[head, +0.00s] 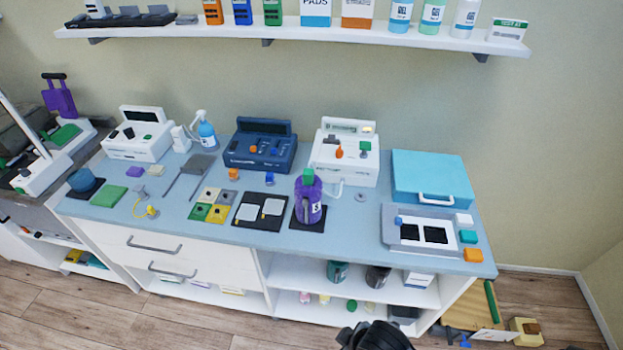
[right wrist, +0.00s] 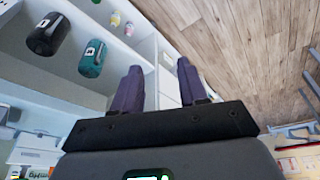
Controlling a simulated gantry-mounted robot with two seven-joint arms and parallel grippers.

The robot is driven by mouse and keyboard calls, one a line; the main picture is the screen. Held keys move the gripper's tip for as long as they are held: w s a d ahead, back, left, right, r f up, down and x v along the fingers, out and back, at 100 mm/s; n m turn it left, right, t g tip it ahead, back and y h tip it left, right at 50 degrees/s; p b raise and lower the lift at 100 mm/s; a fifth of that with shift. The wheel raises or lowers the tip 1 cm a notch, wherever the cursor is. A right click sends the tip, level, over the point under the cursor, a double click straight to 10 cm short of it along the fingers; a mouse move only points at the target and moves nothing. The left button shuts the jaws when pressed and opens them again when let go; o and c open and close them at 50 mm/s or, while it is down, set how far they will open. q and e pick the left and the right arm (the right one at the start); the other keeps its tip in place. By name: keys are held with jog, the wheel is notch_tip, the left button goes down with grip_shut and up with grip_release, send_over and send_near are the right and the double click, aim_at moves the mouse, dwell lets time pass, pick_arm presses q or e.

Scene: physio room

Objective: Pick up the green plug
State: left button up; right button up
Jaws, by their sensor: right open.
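A small green piece that looks like the green plug (head: 365,146) sits on the white device (head: 343,168) at the back of the counter. A small orange plug (head: 339,153) is beside it on the same device. In the head view, part of my black right arm shows at the bottom edge, in front of the counter and well away from the device. In the right wrist view, my right gripper (right wrist: 159,75) has its two purple fingers apart with nothing between them. The green plug is not visible there. My left gripper is not in view.
A purple bottle (head: 308,205) with a green top stands in front of the white device. A dark blue device (head: 259,152) is to its left, a teal case (head: 430,172) to its right. A wall shelf (head: 300,33) runs above. Bare counter (head: 355,222) lies right of the bottle.

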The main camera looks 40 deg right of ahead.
dwell(0.5)
jog(key=o, duration=0.3)
